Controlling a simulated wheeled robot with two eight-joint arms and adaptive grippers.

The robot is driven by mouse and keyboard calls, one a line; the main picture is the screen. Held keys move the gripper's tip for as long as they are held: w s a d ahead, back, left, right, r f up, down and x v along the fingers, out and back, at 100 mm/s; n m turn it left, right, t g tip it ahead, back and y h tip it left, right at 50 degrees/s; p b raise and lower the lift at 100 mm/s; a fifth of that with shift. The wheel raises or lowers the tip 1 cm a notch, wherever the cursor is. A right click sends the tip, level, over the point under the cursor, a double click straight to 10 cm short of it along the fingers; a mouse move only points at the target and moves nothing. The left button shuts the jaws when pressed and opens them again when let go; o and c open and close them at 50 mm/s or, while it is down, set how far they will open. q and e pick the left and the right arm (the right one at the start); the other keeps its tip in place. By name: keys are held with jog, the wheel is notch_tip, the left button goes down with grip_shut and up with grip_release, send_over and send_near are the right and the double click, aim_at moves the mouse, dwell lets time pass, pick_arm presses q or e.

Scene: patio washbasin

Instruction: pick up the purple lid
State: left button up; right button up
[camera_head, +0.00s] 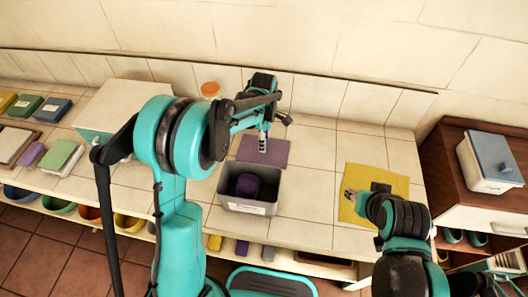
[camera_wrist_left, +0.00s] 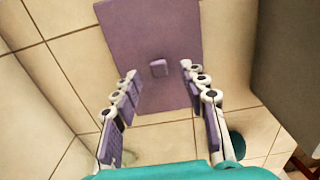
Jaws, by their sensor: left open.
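The purple lid (camera_head: 279,152) is a flat purple rectangle on the tiled counter behind the grey bin. In the left wrist view the lid (camera_wrist_left: 165,25) has a small raised purple knob (camera_wrist_left: 158,68) near its middle. My left gripper (camera_head: 263,143) is above the lid, pointing down. In the left wrist view its open fingers (camera_wrist_left: 160,82) lie to either side of the knob, with nothing between them held. The fingers' height above the lid is hard to judge. My right gripper (camera_head: 350,194) is over a yellow flat sheet; its jaw state is unclear.
A grey bin (camera_head: 246,208) with a purple item (camera_head: 247,186) inside stands in front of the lid. The yellow sheet (camera_head: 391,181) lies to the right. A white box with a blue lid (camera_head: 490,160) stands on a brown cabinet. An orange-topped jar (camera_head: 210,90) is near the wall.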

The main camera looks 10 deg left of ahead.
pick_arm(q)
notch_tip(320, 180, down, 3)
jog(key=shift+w+f+b, duration=0.1)
jog(key=shift+f+b, duration=0.05)
jog(key=shift+b, duration=0.25)
grip_shut()
jog(key=shift+r, duration=0.2)
